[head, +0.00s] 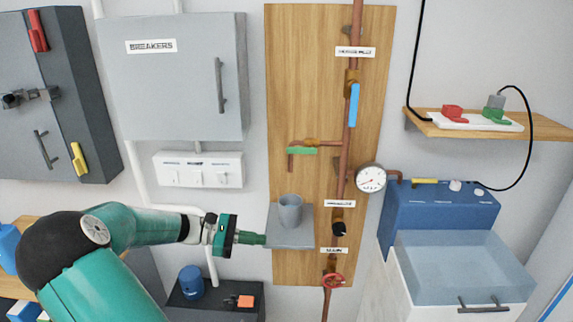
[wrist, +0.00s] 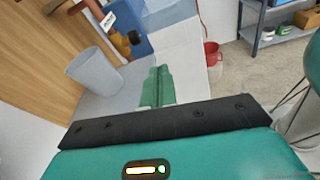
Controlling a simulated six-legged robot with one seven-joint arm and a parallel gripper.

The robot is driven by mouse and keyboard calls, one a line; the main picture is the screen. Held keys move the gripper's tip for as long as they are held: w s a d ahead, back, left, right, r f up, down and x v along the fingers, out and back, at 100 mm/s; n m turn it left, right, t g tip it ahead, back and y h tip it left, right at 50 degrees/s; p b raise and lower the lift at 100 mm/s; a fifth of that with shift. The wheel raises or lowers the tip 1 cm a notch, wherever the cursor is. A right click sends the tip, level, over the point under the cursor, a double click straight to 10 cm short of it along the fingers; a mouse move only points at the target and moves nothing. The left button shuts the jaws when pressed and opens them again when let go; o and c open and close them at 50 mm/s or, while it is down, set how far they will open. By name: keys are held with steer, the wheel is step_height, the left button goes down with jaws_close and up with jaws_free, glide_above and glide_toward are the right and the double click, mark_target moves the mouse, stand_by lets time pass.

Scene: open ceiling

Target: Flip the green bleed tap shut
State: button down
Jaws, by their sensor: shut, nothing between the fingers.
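The green bleed tap handle (head: 302,150) sits on a short copper branch left of the main copper pipe, on the wooden board. It lies horizontally, across the top of a short downturned spout. My gripper (head: 264,240) is below and to the left of it, at the edge of a small grey shelf, with its fingers pointing right. In the wrist view the green fingers (wrist: 157,88) are together and hold nothing. The bleed tap cannot be made out in the wrist view.
A grey cup (head: 290,211) stands on the small shelf (head: 292,239) close to my fingers; it also shows in the wrist view (wrist: 94,71). A blue lever (head: 354,105), a gauge (head: 370,178), a black knob (head: 339,229) and a red wheel (head: 333,281) line the pipe.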

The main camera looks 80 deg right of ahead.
steer(key=d+r+g, duration=0.1)
steer(key=s+d+r+g, duration=0.1)
steer(key=d+g, duration=0.1)
steer(key=s+d+r+g, duration=0.1)
steer(key=d+g, duration=0.1)
steer(key=shift+d+r+h, duration=0.2)
steer(key=shift+r+h, duration=0.05)
steer(key=shift+h, duration=0.05)
steer(key=w+d+r+g, duration=0.1)
steer(key=g, duration=0.1)
steer(key=w+d+r+g, duration=0.1)
steer(key=g, duration=0.1)
steer(key=w+d+r+n+g, duration=0.1)
steer(key=g, duration=0.1)
steer(key=shift+w+d+r, duration=0.1)
steer(key=shift+d+r, duration=0.1)
steer(key=shift+d, duration=0.05)
steer(key=shift+h, duration=0.4)
glide_toward(302, 149)
steer(key=s+d+f, duration=0.1)
steer(key=s+f, duration=0.1)
steer(key=s, duration=0.1)
steer(key=shift+d+r, duration=0.15)
steer(key=shift+r, duration=2.05)
steer(key=shift+s, duration=0.1)
